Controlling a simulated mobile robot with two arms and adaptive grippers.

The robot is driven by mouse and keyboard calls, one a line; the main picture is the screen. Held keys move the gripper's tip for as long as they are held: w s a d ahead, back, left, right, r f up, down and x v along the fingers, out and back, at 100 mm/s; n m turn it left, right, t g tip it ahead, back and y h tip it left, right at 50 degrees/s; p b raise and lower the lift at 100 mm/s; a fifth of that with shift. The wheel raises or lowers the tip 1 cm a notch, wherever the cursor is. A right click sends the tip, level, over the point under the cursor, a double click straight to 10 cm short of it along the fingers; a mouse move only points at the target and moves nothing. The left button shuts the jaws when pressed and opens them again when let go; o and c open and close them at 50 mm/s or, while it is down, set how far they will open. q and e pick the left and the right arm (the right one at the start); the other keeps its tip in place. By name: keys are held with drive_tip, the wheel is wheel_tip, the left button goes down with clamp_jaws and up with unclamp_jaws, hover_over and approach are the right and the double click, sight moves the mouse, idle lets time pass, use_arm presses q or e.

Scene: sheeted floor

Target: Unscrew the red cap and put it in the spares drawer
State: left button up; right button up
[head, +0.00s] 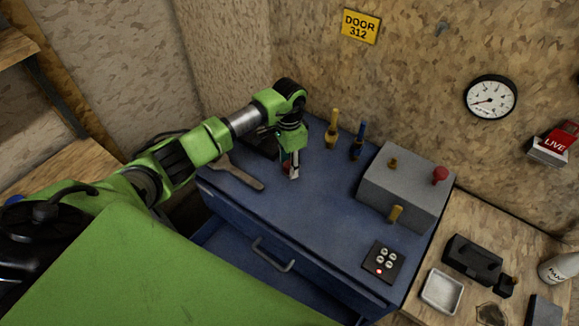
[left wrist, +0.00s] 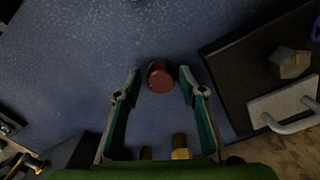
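A red cylindrical cap (left wrist: 161,77) is on the blue bench top, between the fingertips of my left gripper (left wrist: 160,88) in the left wrist view. A narrow gap shows on each side of it, so the gripper is open around it. In the head view my left gripper (head: 292,172) points down at the bench top (head: 310,205), and only a bit of red shows beside it. A blue drawer with a grey handle (head: 273,258) is at the bench front; my own body hides part of it. My right gripper is not in view.
A grey box (head: 405,190) with brass stubs and a red knob (head: 440,175) stands at the right. A wrench (head: 240,174) lies left of the gripper. Yellow (head: 332,128) and blue (head: 358,141) handled tools stand behind. A dark tray (left wrist: 245,75) holds a hexagonal piece.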

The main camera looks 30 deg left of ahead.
use_arm(q)
drive_tip(key=m+b, duration=0.2)
drive_tip(key=m, duration=0.5)
drive_tip(key=shift+f, duration=0.15)
drive_tip(key=m+b, duration=0.2)
drive_tip(key=m, duration=0.3)
drive_tip(key=shift+m, duration=0.3)
drive_tip(key=m+b, duration=0.2)
drive_tip(key=m, duration=0.4)
drive_tip(key=shift+m+b, duration=0.3)
drive_tip(key=m+b, duration=0.1)
drive_tip(key=m, duration=0.1)
drive_tip(key=shift+m, duration=0.3)
drive_tip(key=shift+m+b, duration=0.35)
drive_tip(key=shift+m, duration=0.65)
